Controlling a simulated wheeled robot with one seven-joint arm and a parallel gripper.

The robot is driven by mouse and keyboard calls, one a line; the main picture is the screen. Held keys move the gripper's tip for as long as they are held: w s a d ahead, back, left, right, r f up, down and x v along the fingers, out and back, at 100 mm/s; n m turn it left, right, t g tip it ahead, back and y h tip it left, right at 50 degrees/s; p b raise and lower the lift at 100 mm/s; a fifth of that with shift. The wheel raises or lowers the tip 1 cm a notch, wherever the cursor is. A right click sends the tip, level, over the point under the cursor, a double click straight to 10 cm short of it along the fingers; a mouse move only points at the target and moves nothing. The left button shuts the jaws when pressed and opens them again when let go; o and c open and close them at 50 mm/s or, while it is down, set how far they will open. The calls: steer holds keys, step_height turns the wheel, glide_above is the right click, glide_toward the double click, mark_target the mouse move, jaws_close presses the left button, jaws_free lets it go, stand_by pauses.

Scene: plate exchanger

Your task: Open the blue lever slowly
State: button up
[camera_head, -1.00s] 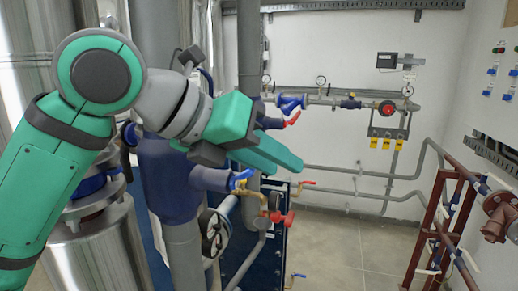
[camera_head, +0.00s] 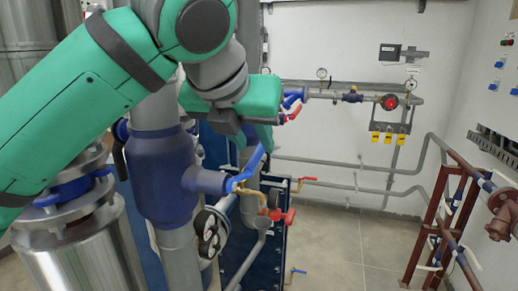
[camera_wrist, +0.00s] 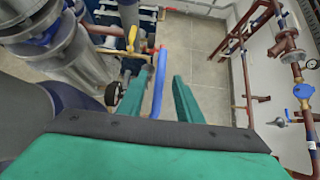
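The blue lever (camera_head: 252,163) slants up and right from a brass valve (camera_head: 247,188) beside a dark blue pipe body. In the wrist view the blue lever (camera_wrist: 159,88) runs lengthwise between my two green fingers. My gripper (camera_head: 264,142) is at the lever's upper end in the head view, its fingers pointing down and partly hiding that end. In the wrist view my gripper (camera_wrist: 162,76) is open, with a gap visible on both sides of the lever. Whether either finger touches it farther down cannot be told.
Another blue valve (camera_head: 292,98) is behind. The floor (camera_head: 335,240) to the right is open.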

mark_target(258, 148)
steer(key=shift+x, duration=2.2)
jaws_close()
